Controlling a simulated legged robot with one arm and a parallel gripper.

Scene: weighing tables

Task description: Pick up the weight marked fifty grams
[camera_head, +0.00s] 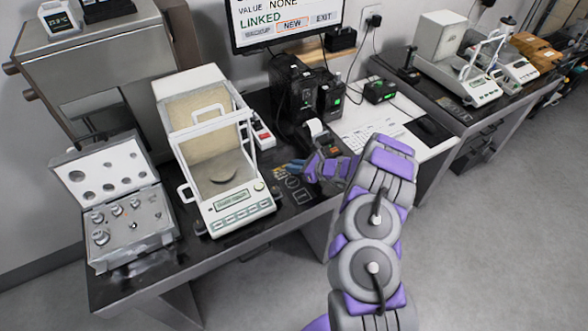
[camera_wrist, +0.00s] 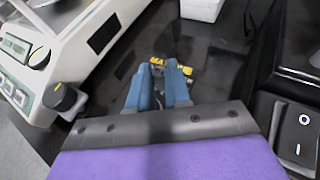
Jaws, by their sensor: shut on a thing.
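An open weight case (camera_head: 126,222) stands at the left end of the near table, its lid tilted back. Several metal knobbed weights sit in it, one larger weight (camera_head: 101,236) at its front left. The markings are too small to read, so I cannot tell which is fifty grams. My gripper (camera_head: 294,168) is over the table, right of the balance and well apart from the case. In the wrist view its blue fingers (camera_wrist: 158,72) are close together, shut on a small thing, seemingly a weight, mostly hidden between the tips. Its marking does not show.
A balance (camera_head: 238,211) with a glass draft shield stands between the case and my gripper. A small printer (camera_head: 319,137), dark devices and a keyboard (camera_head: 372,137) are behind and right. A screen (camera_head: 290,22) hangs above. A second table with balances is at right; the floor is clear.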

